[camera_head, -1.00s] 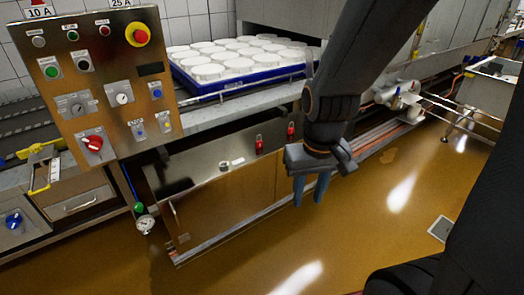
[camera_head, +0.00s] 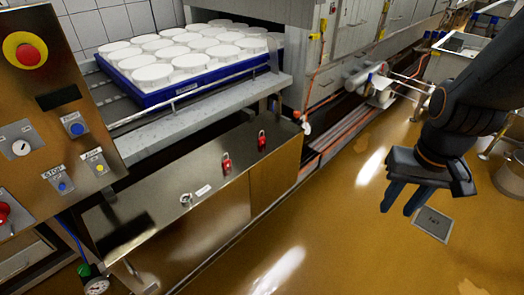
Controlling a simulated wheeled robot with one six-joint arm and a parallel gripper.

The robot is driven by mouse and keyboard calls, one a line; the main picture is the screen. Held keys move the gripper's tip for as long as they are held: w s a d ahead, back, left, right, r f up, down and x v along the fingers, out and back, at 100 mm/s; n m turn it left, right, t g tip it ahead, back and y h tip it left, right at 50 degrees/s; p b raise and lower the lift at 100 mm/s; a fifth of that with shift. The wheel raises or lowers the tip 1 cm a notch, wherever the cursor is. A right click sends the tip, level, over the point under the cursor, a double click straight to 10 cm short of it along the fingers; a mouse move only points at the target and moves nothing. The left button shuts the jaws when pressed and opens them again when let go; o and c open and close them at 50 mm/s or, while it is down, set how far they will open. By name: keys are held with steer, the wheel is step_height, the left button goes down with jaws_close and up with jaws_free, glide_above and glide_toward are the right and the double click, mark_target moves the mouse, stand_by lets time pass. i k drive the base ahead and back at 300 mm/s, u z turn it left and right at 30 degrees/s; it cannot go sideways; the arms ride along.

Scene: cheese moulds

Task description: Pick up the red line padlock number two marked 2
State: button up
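Two small red padlocks stand on the top of the steel cabinet (camera_head: 150,195) below the conveyor: a nearer red padlock (camera_head: 226,165) and a farther red padlock (camera_head: 262,141). Their numbers are too small to read, so I cannot tell which is marked 2. My gripper (camera_head: 398,208) hangs to the right of the cabinet over the brown floor, well away from both padlocks. Its blue fingers point down, apart, with nothing between them.
A small round metal fitting (camera_head: 186,199) and a white label (camera_head: 203,190) are on the cabinet too. A blue tray (camera_head: 190,84) of white moulds stands behind. A control panel (camera_head: 60,110) is at the left. Floor between cabinet and gripper is clear.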

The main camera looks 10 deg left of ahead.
mark_target(226, 164)
steer(key=i, duration=1.2)
steer(key=u, duration=0.95)
